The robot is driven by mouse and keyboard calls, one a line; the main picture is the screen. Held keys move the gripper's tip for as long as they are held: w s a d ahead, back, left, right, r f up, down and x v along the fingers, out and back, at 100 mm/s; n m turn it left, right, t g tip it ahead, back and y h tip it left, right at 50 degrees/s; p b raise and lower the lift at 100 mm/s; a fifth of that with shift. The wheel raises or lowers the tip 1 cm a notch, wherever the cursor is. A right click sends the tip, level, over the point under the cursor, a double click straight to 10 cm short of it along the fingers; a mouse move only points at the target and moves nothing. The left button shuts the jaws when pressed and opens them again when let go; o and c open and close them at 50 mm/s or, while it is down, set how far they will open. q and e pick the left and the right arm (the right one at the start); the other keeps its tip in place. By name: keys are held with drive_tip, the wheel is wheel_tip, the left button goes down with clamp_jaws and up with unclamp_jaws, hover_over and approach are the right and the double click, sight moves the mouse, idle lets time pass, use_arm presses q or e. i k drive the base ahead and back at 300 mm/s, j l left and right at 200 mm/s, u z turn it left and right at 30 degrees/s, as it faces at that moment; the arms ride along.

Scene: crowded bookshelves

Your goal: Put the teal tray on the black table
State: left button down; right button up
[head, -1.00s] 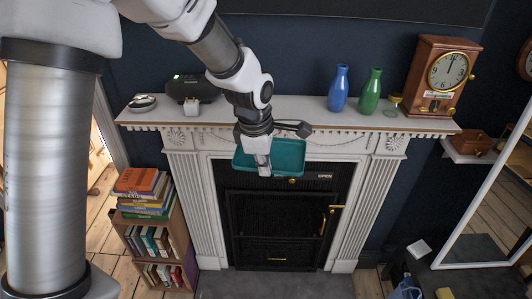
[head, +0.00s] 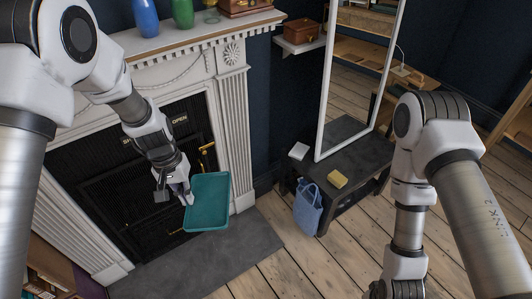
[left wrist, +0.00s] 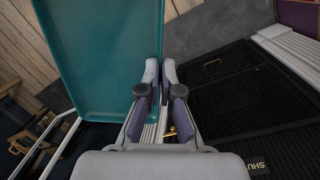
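The teal tray (head: 208,203) is a shallow rectangle held in the air in front of the fireplace in the head view. My left gripper (head: 184,196) is shut on its left edge. In the left wrist view the tray (left wrist: 105,55) fills the upper left, with its edge between the fingertips of my left gripper (left wrist: 160,72). The black table (head: 352,157) is low and stands to the right of the tray, apart from it, under the mirror. My right arm comes down at the right; its fingers are outside the picture.
A yellow block (head: 337,179) and a white box (head: 299,151) lie on the table. A blue bag (head: 308,208) is at its front left. The mirror (head: 357,75) stands at its back. Wooden floor (head: 270,262) in front is clear.

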sight(374, 151)
drive_tip(key=i+l+z, duration=0.25)
drive_tip(key=z, duration=0.15)
drive_tip(key=i+l+z, duration=0.15)
drive_tip(key=i+z, duration=1.05)
